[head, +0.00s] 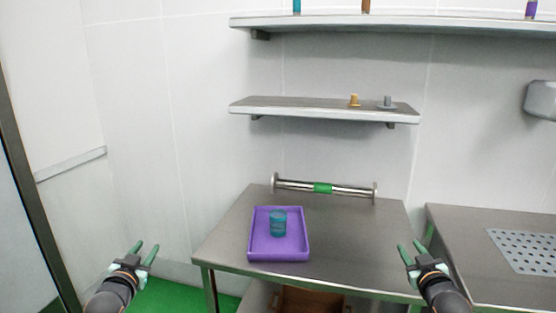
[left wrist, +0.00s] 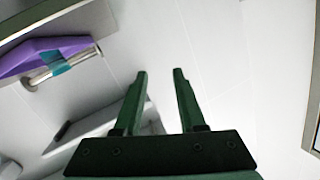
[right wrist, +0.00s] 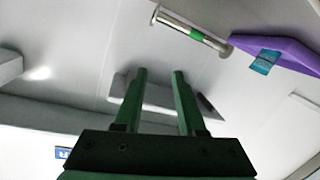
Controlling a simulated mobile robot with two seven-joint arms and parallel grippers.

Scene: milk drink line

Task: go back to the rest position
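My left gripper (head: 143,253) is open and empty, held in the air left of the steel table. Its two green fingers (left wrist: 160,95) stand apart with nothing between them in the left wrist view. My right gripper (head: 411,252) is open and empty over the right end of the table. Its fingers (right wrist: 158,95) are also apart in the right wrist view. A teal cup (head: 278,224) stands in a purple tray (head: 279,256) on the table, between the two grippers and away from both.
The steel table (head: 350,245) has bare room right of the tray. A bar with a green middle (head: 322,188) is at its back edge. A wall shelf (head: 300,107) holds two small objects. A second counter with a perforated plate (head: 525,250) is at right.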

